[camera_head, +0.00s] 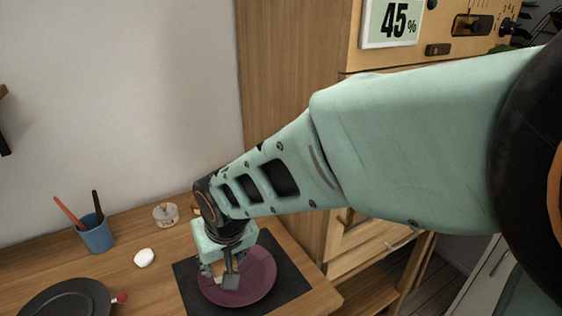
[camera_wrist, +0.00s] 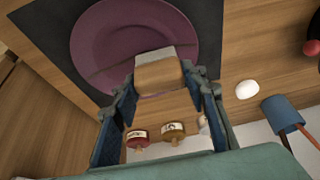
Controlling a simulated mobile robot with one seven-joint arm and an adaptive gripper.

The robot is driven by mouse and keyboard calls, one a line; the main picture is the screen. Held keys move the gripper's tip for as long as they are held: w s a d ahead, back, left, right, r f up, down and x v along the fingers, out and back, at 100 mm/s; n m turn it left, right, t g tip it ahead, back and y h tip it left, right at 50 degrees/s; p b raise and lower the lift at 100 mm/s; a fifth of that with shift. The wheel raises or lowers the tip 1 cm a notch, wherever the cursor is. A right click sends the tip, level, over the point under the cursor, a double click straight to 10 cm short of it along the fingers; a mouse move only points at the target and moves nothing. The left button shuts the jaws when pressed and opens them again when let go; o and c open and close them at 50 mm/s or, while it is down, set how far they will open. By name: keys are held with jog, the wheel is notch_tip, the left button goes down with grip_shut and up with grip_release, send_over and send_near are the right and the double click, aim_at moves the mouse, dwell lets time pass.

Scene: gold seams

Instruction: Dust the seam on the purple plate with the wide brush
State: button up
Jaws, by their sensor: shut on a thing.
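The purple plate (camera_head: 262,280) lies on a dark mat (camera_head: 295,280) at the front right of the wooden table. It also fills the upper part of the wrist view (camera_wrist: 100,40). A thin dark seam (camera_wrist: 108,70) crosses the plate there. My gripper (camera_head: 220,268) is over the plate's left part, pointing down. In the wrist view its fingers (camera_wrist: 162,88) are shut on the wide brush (camera_wrist: 160,75), which shows a tan block with a pale far edge over the plate. I cannot tell whether the brush touches the plate.
A blue cup (camera_head: 95,236) with sticks, a white lump (camera_head: 144,257) and a small jar (camera_head: 165,213) stand left of the mat. A dark plate (camera_head: 62,300) with a red-tipped thing (camera_head: 121,298) is at front left. A panel (camera_head: 393,22) reads 45%.

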jog(key=shift+r, duration=0.2)
notch_tip(320, 180, up, 5)
jog(key=p, duration=0.3)
jog(key=shift+f+p, duration=0.2)
jog(key=shift+p, duration=0.1)
